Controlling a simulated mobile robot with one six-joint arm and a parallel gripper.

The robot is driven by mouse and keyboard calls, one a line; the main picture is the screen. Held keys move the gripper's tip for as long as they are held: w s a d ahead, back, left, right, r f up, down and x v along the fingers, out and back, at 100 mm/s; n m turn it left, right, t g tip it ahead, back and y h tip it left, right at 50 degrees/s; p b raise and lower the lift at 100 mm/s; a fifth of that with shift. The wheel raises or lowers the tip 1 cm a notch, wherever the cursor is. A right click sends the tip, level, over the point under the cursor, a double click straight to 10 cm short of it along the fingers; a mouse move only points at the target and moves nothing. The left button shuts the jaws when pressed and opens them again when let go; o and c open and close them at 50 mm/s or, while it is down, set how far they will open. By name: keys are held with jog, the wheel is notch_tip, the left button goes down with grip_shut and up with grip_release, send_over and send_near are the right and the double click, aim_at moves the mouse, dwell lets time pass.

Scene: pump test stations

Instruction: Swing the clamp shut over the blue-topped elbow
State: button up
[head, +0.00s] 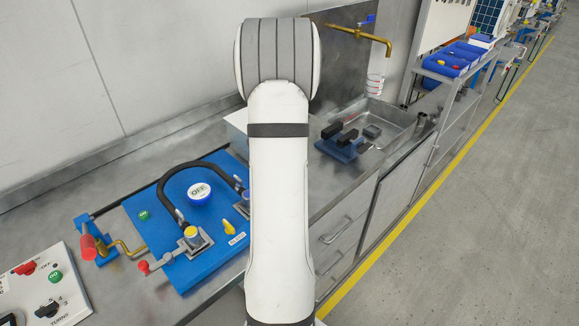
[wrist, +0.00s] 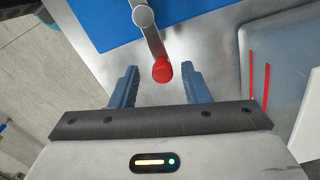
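The blue-topped elbow (head: 246,196) stands at the right side of the blue board (head: 215,258) in the head view, partly hidden by my arm. A black hose joins it to the yellow-topped elbow (head: 191,233). In the wrist view, a grey clamp lever (wrist: 151,37) with a red tip (wrist: 162,71) reaches off the blue board. My gripper (wrist: 159,74) is open, with the red tip between its two blue fingers and gaps on both sides. My arm hides my gripper and this lever in the head view. The blue-topped elbow's clamp position cannot be seen.
A white OFF gauge (head: 199,192), yellow knob (head: 229,226) and another red-tipped lever (head: 146,267) are on the board. A brass crank with a red handle (head: 90,246) is at left. Black blocks (head: 332,130) and a sink (head: 388,118) lie beyond my arm.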

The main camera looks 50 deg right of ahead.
notch_tip(320, 180, up, 8)
jog(key=shift+f+b, duration=0.1)
jog(key=shift+b, duration=0.3)
dwell(0.6)
